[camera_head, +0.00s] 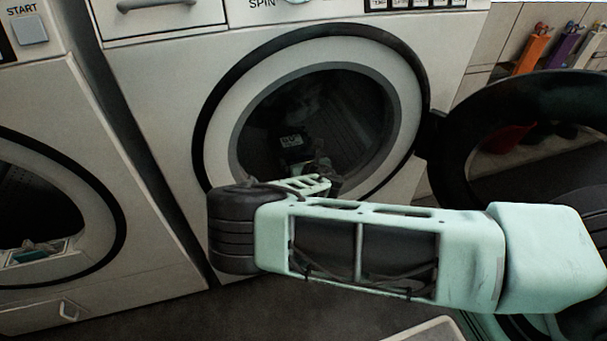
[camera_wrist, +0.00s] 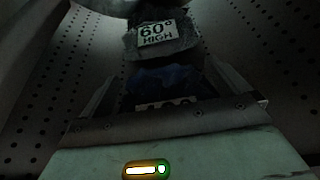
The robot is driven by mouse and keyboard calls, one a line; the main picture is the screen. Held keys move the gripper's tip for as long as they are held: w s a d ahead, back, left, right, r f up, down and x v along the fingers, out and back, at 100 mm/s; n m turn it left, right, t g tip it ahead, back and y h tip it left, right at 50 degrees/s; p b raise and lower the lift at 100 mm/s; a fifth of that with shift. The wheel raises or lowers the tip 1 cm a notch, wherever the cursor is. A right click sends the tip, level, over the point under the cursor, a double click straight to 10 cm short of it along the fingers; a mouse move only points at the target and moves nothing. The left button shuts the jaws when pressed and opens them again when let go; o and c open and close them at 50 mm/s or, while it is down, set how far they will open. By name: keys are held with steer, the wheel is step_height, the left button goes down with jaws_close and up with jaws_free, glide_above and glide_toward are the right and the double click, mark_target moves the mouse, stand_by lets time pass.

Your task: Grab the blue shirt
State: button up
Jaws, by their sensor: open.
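A dark blue cloth, likely the blue shirt (camera_wrist: 165,80), lies on the drum floor in the wrist view. A pale label on it is partly cut off by my gripper's front edge. My gripper (camera_wrist: 160,76) is open, with one finger to each side of the blue cloth. Whether the fingers touch it I cannot tell. A grey cloth (camera_wrist: 180,44) with a "60° HIGH" label lies just beyond it. In the head view my arm reaches into the open washer drum (camera_head: 345,110), where the shirt cannot be made out in the dark.
The perforated drum wall (camera_wrist: 40,70) closes in on both sides. The round door opening (camera_head: 215,120) surrounds my arm, and its open door (camera_head: 455,130) stands at the right. A second machine (camera_head: 120,190) stands at the left. Colored bottles (camera_head: 535,50) are at the back right.

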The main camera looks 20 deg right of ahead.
steer(key=c, duration=1.2)
